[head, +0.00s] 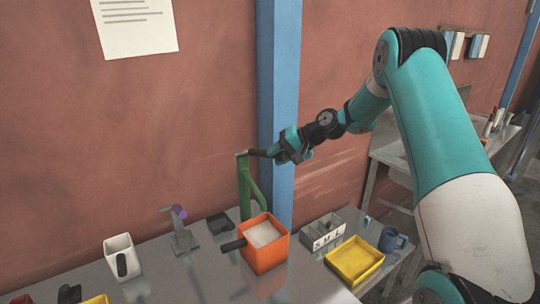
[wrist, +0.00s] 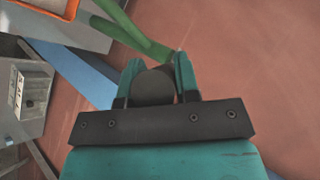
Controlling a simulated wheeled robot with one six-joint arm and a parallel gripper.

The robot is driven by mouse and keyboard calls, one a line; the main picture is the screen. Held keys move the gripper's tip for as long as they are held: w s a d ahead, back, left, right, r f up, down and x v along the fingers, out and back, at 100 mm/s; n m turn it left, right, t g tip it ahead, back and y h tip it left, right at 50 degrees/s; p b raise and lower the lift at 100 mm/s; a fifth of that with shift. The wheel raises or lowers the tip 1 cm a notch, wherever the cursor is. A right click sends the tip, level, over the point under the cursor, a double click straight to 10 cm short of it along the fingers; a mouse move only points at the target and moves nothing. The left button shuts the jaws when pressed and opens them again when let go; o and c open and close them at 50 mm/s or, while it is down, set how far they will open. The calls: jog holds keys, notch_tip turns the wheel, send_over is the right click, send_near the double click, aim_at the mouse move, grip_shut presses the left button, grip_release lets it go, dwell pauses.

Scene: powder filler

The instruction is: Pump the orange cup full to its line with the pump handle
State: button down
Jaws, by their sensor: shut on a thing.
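The orange cup (head: 264,256) stands upright on the grey table at the foot of the green pump post (head: 245,188). Pale powder (head: 263,235) shows inside it; I cannot make out its line. The cup's dark handle points left. Only an orange edge of it shows at the upper left of the wrist view (wrist: 68,8). My gripper (head: 276,153) is at the top of the pump, shut on the dark end of the pump handle (head: 256,152). In the wrist view, the dark grip (wrist: 154,86) sits between the two teal fingers, which partly hide it.
A white cup (head: 120,255) and a small stand with a purple top (head: 180,228) are to the left. A grey bin marked S M L (head: 322,238), a yellow tray (head: 353,262) and a blue mug (head: 391,240) are to the right. A blue column (head: 279,80) rises behind the pump.

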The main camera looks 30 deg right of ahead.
jog(key=shift+w+d+r, duration=0.1)
jog(key=shift+d+r, duration=0.05)
jog(key=shift+r, duration=0.1)
jog(key=c, duration=0.8)
grip_release()
jog(key=shift+d, duration=0.1)
jog(key=shift+c, duration=0.2)
jog(key=b+v, duration=0.5)
jog(key=v, duration=1.2)
jog(key=shift+r, duration=0.1)
